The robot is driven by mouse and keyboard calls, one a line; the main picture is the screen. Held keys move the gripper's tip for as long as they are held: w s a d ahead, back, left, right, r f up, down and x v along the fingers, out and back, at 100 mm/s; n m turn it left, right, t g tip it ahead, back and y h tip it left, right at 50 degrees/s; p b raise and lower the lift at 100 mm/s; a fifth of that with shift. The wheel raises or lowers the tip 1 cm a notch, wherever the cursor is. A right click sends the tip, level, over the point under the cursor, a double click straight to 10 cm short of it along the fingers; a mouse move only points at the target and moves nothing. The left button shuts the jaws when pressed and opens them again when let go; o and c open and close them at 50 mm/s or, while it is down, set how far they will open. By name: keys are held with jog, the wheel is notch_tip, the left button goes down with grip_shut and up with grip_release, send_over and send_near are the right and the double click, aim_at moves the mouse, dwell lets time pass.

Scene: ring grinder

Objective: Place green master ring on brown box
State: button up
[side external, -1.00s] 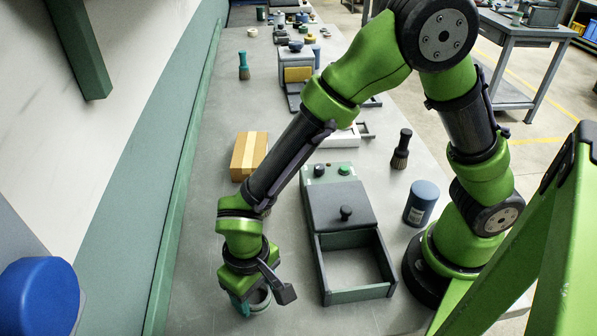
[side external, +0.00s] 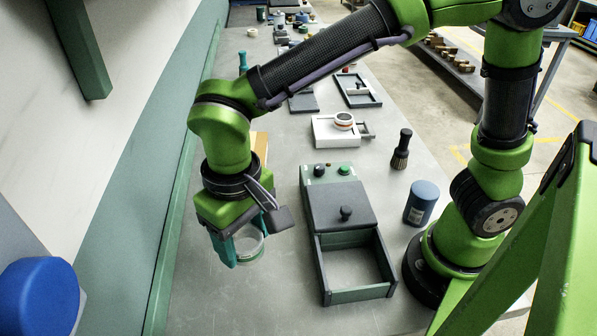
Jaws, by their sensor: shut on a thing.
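My gripper (side external: 241,246) is shut on the green master ring (side external: 249,248), a pale ring with a green rim. It holds the ring above the grey bench, near the front left. The brown box (side external: 259,143) is a wooden block further back on the bench. My wrist hides most of it, and only its right and upper part shows.
A dark grey grinder box (side external: 338,205) with a knobbed lid and open tray stands right of my gripper. A blue can (side external: 421,203) and a brush (side external: 401,149) stand further right. A white fixture (side external: 335,131) holding a ring lies behind.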

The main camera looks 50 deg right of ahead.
aim_at(259, 140)
jog(key=w+d+m, duration=0.5)
jog(key=d+m, duration=0.4)
jog(key=d, duration=0.4)
jog(key=w+d+m, duration=0.5)
jog(key=d+m, duration=0.3)
jog(key=d, duration=0.5)
notch_tip(259, 140, down, 5)
jog(key=w, duration=0.5)
jog(key=w+f, duration=0.1)
jog(key=w, duration=1)
jog(key=shift+f, duration=2.15)
jog(key=shift+f, duration=0.1)
jog(key=o, duration=1.2)
